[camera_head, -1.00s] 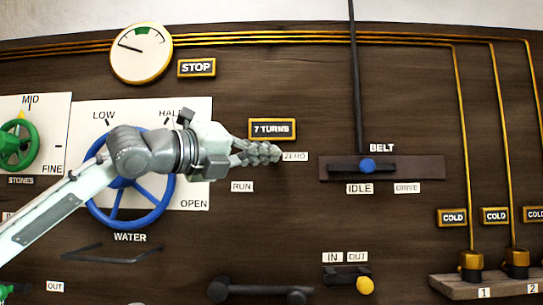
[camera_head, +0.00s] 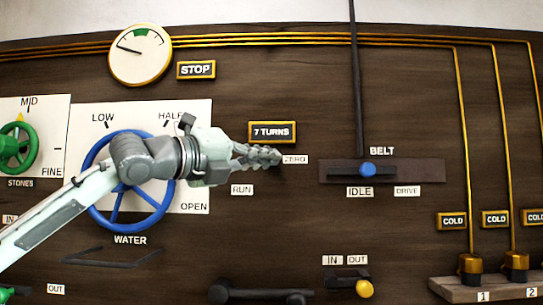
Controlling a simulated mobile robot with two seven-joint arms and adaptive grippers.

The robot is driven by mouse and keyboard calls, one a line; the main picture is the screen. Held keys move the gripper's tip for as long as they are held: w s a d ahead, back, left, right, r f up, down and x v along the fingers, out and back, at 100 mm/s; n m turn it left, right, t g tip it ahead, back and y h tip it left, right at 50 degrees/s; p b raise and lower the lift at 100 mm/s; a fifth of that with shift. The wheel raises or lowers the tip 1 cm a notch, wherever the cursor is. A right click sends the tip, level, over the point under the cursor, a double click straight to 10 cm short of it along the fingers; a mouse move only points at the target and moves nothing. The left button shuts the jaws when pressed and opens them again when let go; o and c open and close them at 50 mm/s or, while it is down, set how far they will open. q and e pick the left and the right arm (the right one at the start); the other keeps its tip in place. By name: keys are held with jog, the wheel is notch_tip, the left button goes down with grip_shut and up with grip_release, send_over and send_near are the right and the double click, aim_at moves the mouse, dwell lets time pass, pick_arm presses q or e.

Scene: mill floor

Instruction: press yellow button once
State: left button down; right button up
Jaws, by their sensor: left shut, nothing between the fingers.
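My left gripper (camera_head: 277,157) is shut and empty. It points right across the dark wooden panel, with its fingertips beside the ZERO label (camera_head: 295,160) and below the 7 TURNS sign (camera_head: 272,132). I see no plain yellow button. The panel between the RUN label (camera_head: 242,190) and the ZERO label is partly hidden behind the fingers. A yellow round knob (camera_head: 365,288) shows at the bottom, under the IN and OUT labels. I cannot tell whether the fingertips touch the panel. My right gripper is not in view.
My arm crosses in front of the blue water wheel (camera_head: 98,152). A green wheel (camera_head: 14,149) is at the far left. The blue-knobbed belt slider (camera_head: 367,168) is to the right. A dark bar handle (camera_head: 262,293) is below. Brass valves (camera_head: 470,264) stand at the lower right.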

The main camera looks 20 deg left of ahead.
pick_arm(q)
jog(key=shift+w+a+p, duration=0.2)
jog(key=shift+w+p, duration=0.3)
jog(key=shift+p, duration=0.1)
dwell(0.7)
jog(key=shift+s, duration=0.15)
dwell(0.3)
jog(key=shift+s+d, duration=0.3)
jog(key=shift+s, duration=0.45)
jog(key=s, duration=0.2)
jog(key=s+d, duration=0.1)
jog(key=s, duration=0.2)
jog(key=shift+d, duration=0.2)
jog(key=shift+w, duration=0.1)
dwell(0.5)
